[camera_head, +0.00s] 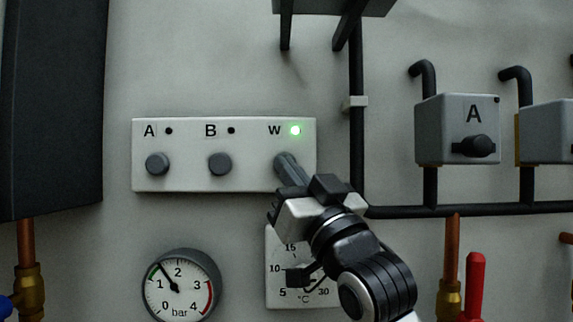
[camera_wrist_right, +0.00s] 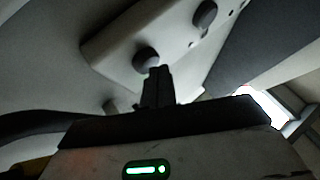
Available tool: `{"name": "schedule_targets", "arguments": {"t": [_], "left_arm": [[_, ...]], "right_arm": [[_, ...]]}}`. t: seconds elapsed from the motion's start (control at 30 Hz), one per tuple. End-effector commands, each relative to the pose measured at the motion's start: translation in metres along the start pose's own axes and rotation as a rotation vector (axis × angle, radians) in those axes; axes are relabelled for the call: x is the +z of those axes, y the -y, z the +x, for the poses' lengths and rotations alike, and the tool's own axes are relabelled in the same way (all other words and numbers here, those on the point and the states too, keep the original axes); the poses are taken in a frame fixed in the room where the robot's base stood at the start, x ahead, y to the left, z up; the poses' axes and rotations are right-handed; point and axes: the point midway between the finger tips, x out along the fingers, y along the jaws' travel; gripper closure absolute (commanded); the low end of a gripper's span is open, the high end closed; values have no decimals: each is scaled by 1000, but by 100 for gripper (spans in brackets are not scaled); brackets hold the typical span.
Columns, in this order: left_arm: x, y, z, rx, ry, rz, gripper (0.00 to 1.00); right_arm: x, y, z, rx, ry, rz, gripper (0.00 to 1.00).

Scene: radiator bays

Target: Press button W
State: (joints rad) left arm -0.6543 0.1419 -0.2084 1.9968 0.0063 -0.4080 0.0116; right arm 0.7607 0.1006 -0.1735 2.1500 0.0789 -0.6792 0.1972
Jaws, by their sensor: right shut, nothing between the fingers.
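Button W (camera_head: 281,160) is a dark grey round knob on the right part of a white panel (camera_head: 185,181), under the letter W and a lit green lamp (camera_head: 295,131). My right gripper (camera_head: 294,172) is shut and empty, with its fingertips at button W from the lower right, partly covering it. In the right wrist view the closed fingertips (camera_wrist_right: 158,71) overlap the lower edge of a dark round button (camera_wrist_right: 145,58), which seems to be W. I cannot tell how far it is pressed in. My left gripper is not in view.
Buttons A (camera_head: 157,164) and B (camera_head: 220,164) sit left of W; their lamps are dark. A bar gauge (camera_head: 181,285) is below. My right arm partly hides a temperature gauge (camera_head: 275,245). A dark pipe (camera_head: 357,150) and grey box A (camera_head: 455,115) stand to the right.

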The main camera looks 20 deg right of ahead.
Motion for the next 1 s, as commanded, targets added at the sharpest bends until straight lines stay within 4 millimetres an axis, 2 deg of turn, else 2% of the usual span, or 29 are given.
{"name": "schedule_targets", "arguments": {"t": [0.27, 0.8, 1.0], "left_arm": [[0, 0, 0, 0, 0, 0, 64], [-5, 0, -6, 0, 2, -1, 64], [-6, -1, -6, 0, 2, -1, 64]], "right_arm": [[-2, 2, -2, -1, -1, 0, 100], [-28, 28, -38, -1, -1, 1, 100], [-30, 31, -42, 0, 0, 1, 100]]}}
